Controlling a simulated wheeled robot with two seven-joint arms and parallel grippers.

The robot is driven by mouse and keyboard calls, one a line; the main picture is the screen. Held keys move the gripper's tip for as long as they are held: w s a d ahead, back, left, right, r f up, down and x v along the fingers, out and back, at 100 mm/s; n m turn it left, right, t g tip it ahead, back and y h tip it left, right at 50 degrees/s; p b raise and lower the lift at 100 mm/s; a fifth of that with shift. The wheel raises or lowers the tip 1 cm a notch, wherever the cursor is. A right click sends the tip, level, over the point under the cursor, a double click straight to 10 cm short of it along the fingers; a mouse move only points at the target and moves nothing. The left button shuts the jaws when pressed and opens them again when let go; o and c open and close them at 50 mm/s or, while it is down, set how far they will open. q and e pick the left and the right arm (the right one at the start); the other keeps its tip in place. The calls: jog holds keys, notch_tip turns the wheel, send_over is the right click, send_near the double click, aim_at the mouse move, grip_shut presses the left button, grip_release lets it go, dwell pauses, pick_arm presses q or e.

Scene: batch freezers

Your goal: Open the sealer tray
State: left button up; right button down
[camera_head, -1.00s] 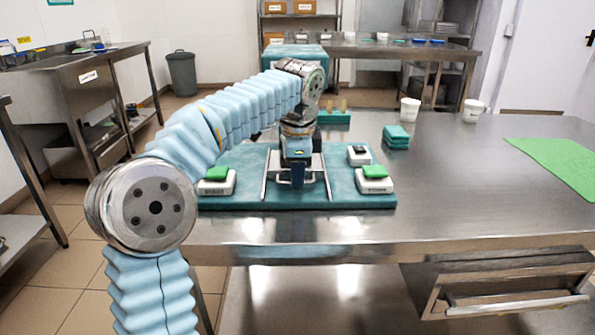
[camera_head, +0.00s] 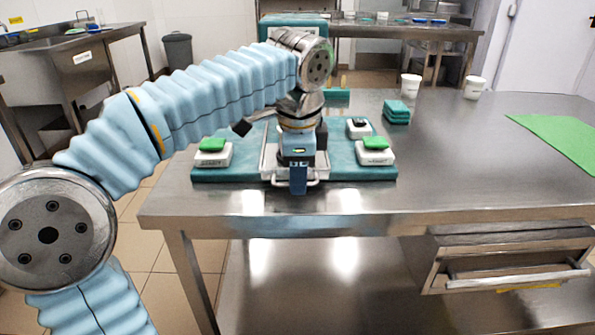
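The sealer unit has a teal base plate (camera_head: 222,174) on the steel table. A silver sealer tray (camera_head: 268,160) sits in its middle, with a bar handle (camera_head: 312,183) at its front edge. The handle now reaches to about the front edge of the base. My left gripper (camera_head: 298,182) points down at the handle from above. One blue finger hangs in front of the bar and the other is hidden behind it; it looks shut on the handle. My gripper and wrist cover the middle of the tray. My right gripper is out of view.
Green-topped white blocks (camera_head: 213,153) (camera_head: 375,152) stand on the base at both sides. A teal stack (camera_head: 397,111), white cups (camera_head: 410,86) and a green mat (camera_head: 562,140) lie farther right. A steel drawer (camera_head: 510,265) is under the table. The table front is clear.

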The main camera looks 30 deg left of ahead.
pick_arm(q)
notch_tip(320, 180, up, 14)
jog(key=s+d+p, duration=0.1)
jog(key=s+p, duration=0.1)
jog(key=p, duration=0.2)
jog(key=shift+d+f, duration=0.15)
jog(key=shift+f, duration=0.1)
dwell(0.4)
